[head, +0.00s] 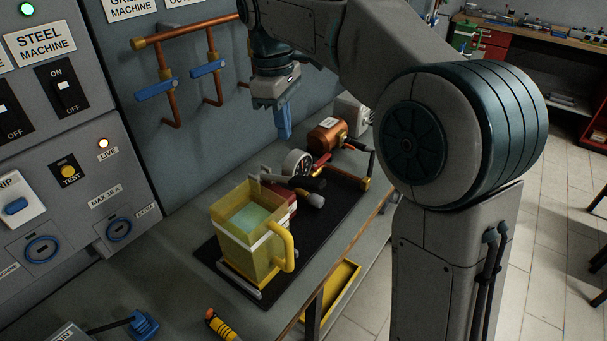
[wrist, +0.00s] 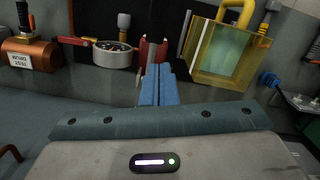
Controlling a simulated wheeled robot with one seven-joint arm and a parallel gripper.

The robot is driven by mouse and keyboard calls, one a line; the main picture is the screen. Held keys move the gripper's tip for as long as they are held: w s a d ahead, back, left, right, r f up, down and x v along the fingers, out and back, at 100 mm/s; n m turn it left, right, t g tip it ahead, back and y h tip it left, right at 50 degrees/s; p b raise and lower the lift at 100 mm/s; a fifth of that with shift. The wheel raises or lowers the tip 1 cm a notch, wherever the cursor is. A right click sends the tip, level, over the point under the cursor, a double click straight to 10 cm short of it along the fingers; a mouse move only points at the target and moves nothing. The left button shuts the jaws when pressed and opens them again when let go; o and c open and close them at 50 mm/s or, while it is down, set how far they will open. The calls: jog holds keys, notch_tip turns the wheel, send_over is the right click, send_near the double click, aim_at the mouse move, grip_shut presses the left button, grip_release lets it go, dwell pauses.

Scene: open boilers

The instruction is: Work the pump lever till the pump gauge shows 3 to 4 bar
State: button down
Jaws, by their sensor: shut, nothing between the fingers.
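The pump stands on a black mat behind a yellow see-through jug (head: 245,235) holding pale liquid. The fingers also show in the wrist view (wrist: 158,72).
A copper drum (head: 327,136) with a white label stands beyond the gauge. Copper pipes with blue valve handles (head: 207,68) are on the wall to the left. A yellow-and-black-handled tool (head: 218,325) lies near the front. The bench between wall and mat is mostly clear.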

aim_at(303, 181)
jog(key=d+f+p, duration=0.1)
jog(key=s+d+f, duration=0.1)
jog(key=d, duration=0.1)
jog(key=shift+s+f+p, duration=0.1)
jog(key=shift+f+p, duration=0.25)
jog(key=shift+f, duration=0.05)
jog(key=shift+f, duration=0.1)
jog(key=f+b, duration=0.6)
jog(key=b, duration=0.1)
jog(key=shift+s+d+f, duration=0.15)
jog(key=shift+d+f, duration=0.2)
jog(key=shift+f+b, duration=1.3)
jog(key=shift+f, duration=0.95)
